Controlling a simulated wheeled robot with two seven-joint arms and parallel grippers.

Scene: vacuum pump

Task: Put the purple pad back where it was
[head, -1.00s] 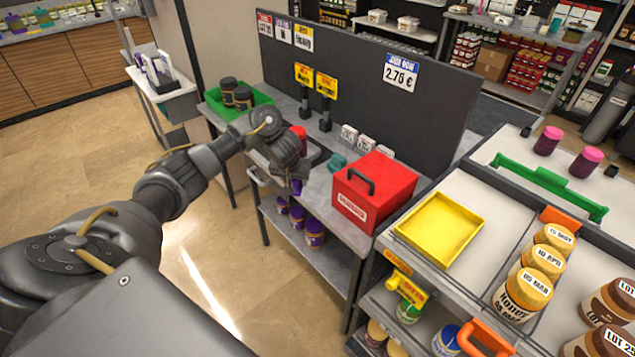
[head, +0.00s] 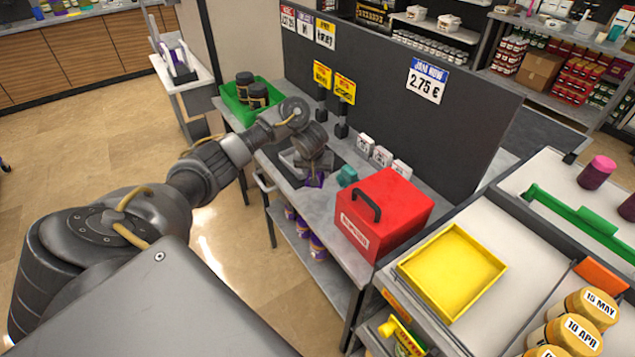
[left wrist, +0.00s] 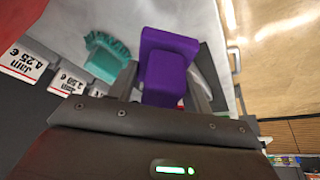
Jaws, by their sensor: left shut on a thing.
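My left gripper (head: 315,172) is shut on the purple pad (left wrist: 168,65), which shows as a purple block between its fingers in the left wrist view. I cannot tell whether the pad touches the counter. A dark mat or tray area lies beneath and behind the gripper, partly hidden by it. My right gripper is not in view.
A teal object (head: 347,175) lies right of the gripper, with a red box (head: 385,215) beyond it. White price cards (head: 382,156) stand along the dark partition (head: 400,110). A green tray (head: 240,105) with dark jars is at the counter's far end.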

